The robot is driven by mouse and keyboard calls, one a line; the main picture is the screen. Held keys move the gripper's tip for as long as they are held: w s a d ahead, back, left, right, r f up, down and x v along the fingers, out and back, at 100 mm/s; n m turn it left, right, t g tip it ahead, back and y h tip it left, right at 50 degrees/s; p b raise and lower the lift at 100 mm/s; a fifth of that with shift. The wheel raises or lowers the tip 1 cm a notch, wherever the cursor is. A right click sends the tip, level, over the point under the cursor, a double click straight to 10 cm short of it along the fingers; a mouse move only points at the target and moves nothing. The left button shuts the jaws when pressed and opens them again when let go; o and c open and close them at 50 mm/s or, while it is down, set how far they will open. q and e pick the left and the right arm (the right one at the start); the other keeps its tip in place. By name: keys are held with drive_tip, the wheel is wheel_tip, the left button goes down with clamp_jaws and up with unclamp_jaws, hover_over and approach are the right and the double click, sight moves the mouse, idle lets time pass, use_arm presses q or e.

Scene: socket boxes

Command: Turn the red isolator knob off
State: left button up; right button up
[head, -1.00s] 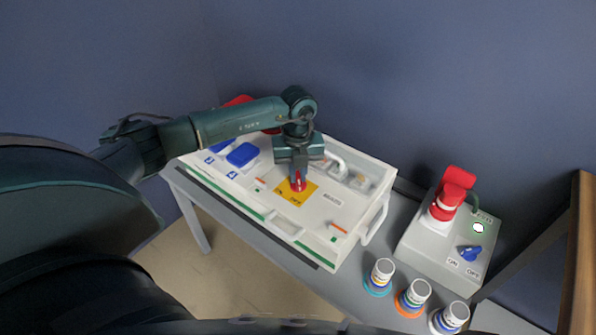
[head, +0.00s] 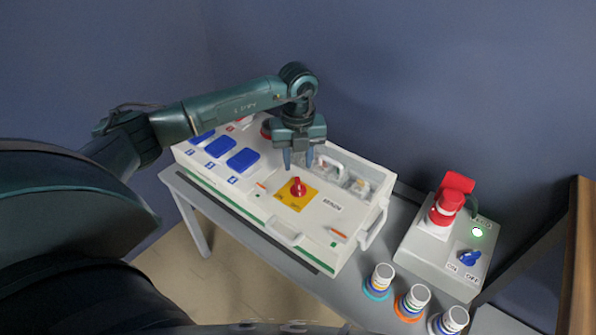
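The red isolator knob (head: 298,187) sits on a yellow square plate (head: 285,198) on top of the white socket box (head: 330,228). My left gripper (head: 298,168) is open, its two fingers pointing down, above and behind the knob and apart from it. Nothing is between the fingers. My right gripper is not in view.
Blue socket covers (head: 243,160) line the box's left part. A grey box (head: 440,252) with a red plug (head: 447,207), a lit lamp (head: 477,232) and a blue switch (head: 469,257) stands at right. Several white cylinders (head: 382,277) stand along the table's front. A wall is behind.

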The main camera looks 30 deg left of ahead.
sight(298, 182)
use_arm(q)
wheel_tip(298, 182, up, 7)
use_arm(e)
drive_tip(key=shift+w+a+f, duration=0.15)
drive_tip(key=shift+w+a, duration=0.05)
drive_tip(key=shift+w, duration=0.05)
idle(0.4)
